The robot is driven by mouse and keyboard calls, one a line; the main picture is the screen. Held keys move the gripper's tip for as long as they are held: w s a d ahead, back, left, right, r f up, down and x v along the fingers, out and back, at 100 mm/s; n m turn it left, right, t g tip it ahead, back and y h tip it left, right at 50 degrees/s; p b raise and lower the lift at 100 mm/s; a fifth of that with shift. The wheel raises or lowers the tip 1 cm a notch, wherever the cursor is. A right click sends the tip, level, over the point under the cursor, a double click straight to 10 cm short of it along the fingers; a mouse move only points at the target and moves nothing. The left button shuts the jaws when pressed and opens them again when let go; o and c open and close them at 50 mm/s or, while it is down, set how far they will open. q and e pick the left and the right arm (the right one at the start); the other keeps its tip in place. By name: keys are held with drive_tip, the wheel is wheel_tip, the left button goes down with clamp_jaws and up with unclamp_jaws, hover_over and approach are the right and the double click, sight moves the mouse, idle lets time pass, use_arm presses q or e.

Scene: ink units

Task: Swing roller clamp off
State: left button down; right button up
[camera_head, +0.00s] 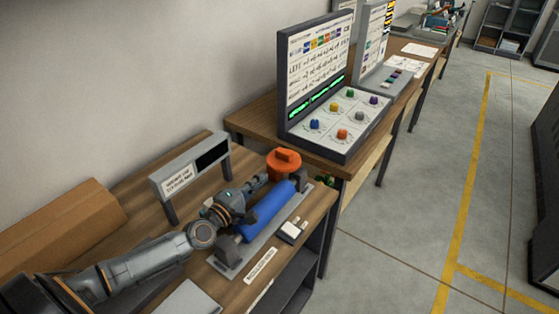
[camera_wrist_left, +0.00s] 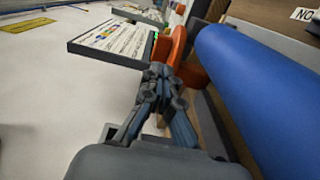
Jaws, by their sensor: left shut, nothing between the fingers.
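A blue roller (camera_head: 268,210) lies in a grey stand on the wooden bench; it fills the right side of the left wrist view (camera_wrist_left: 265,85). An orange clamp (camera_head: 284,160) sits at the roller's far end. It also shows in the left wrist view (camera_wrist_left: 178,46), just beyond my fingertips. My left gripper (camera_head: 260,181) is shut and empty, beside the roller on its wall side and close to the clamp. In the left wrist view the closed fingers (camera_wrist_left: 162,76) overlap the clamp's lower part, so I cannot tell whether they touch it. My right gripper is not in view.
A display on a grey frame (camera_head: 190,170) stands behind my left arm. A small white-topped block (camera_head: 293,230) lies by the bench's front edge. A panel with coloured knobs (camera_head: 338,125) stands on the bench beyond.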

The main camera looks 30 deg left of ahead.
sight(285, 157)
use_arm(q)
drive_tip(key=w, duration=0.3)
drive_tip(key=w+d, duration=0.1)
drive_tip(key=w, duration=0.5)
drive_tip(key=shift+w+d+b, duration=0.2)
drive_tip(key=shift+w+b, duration=0.1)
drive_tip(key=shift+w, duration=0.05)
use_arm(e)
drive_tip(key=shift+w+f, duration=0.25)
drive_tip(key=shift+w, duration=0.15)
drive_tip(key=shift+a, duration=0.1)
